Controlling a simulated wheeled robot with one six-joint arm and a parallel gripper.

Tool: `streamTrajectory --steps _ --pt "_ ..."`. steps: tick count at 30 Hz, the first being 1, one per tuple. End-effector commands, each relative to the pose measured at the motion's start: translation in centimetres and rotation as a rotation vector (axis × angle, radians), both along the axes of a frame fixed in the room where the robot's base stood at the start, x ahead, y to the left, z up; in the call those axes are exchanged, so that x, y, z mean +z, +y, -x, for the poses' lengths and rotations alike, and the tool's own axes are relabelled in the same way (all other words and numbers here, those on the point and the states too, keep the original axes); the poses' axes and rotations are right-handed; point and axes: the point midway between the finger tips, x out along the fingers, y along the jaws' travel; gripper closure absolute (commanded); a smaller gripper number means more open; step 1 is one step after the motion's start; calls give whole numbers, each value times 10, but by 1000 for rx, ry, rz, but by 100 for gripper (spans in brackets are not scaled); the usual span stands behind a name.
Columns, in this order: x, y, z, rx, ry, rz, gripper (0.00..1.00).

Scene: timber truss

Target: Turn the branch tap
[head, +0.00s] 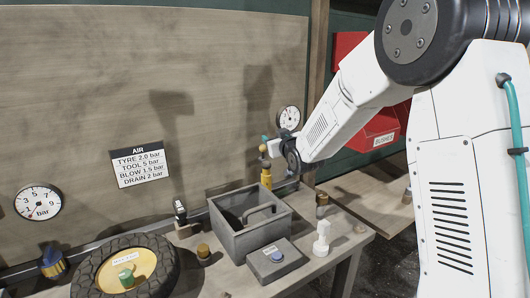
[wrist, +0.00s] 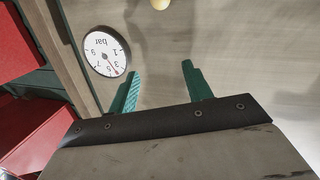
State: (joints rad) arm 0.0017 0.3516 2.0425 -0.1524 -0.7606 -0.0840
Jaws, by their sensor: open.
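My gripper (head: 268,143) is at the back of the bench by the wooden panel, at the far end of my white arm. In the wrist view its two green fingers (wrist: 163,82) stand apart with nothing between them. A brass and yellow fitting (head: 265,177) stands just below the gripper in the head view. A small fitting with a dark top and pale body (head: 180,213) stands further left along the dark rail. I cannot tell which of these is the branch tap. A pale yellow rounded thing (wrist: 160,4) is cut off at the wrist view's top edge, beyond the fingers.
A round gauge (head: 289,117) is on the panel beside the gripper; it shows upside down in the wrist view (wrist: 106,52). A grey open box (head: 232,240), a tyre (head: 90,265) and small fittings crowd the bench. Red bins (head: 382,128) hang at right.

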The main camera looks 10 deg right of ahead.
Motion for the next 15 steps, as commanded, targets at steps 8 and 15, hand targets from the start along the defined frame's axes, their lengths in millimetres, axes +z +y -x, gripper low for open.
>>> streamTrajectory --steps 8,15 --pt "-18 3 -12 15 -69 -2 50" --pt "-65 3 -12 14 -64 -3 50"
